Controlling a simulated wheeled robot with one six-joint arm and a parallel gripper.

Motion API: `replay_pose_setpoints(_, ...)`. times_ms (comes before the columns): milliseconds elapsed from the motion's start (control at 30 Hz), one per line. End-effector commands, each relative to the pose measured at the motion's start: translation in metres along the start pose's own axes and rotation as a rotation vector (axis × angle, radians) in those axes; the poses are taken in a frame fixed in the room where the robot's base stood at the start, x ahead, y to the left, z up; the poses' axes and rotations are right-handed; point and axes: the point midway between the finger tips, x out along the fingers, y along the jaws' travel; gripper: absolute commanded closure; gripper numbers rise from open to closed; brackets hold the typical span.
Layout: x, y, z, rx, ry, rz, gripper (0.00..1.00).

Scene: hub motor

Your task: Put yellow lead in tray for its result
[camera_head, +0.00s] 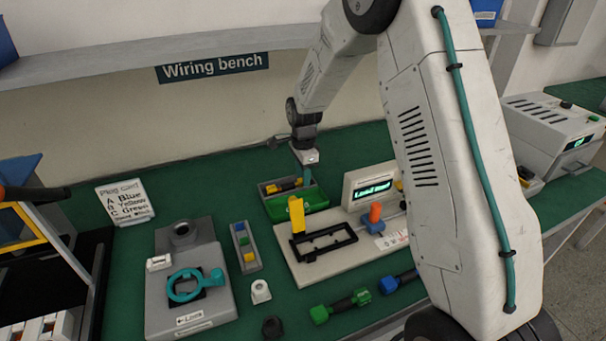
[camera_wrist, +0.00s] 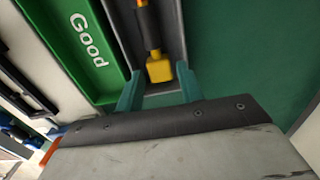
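The yellow lead (camera_wrist: 158,68), black with a yellow plug, lies in a grey tray (camera_wrist: 118,30) in the wrist view. In the head view the lead (camera_head: 284,188) shows in that grey tray (camera_head: 264,190) at the back of the bench. A green tray (camera_wrist: 68,45) marked "Good" adjoins it; in the head view the green tray (camera_head: 312,198) is in front of the grey one. My gripper (camera_wrist: 158,85) is open, its teal fingers apart with the yellow plug showing between their tips. It (camera_head: 307,180) is above the trays' right end. No contact with the lead is visible.
A tester with a lit screen (camera_head: 373,188) stands right of the trays. A black frame (camera_head: 325,243) with an upright yellow part (camera_head: 297,215) is in front. A green-plugged lead (camera_head: 340,306) and a blue plug (camera_head: 388,285) lie nearer. A plug card (camera_head: 125,201) stands at left.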

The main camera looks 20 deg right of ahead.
Motion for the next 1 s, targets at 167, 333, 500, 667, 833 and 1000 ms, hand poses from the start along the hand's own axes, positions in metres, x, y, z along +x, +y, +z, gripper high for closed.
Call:
replay_pose_setpoints(167,-0.009,-0.001,0.000,0.000,0.000,-0.002,0.48)
replay_pose_setpoints(333,-0.037,-0.001,0.000,0.000,0.000,-0.004,0.48)
replay_pose_setpoints(500,-0.064,-0.001,0.000,0.000,0.000,-0.004,0.48)
replay_pose_setpoints(667,-0.076,0.000,0.000,0.000,0.000,-0.001,0.48)
replay_pose_setpoints(833,-0.078,0.000,0.000,0.000,0.000,0.001,0.48)
replay_pose_setpoints(1000,-0.078,0.000,0.000,-0.010,0.000,0.001,0.48)
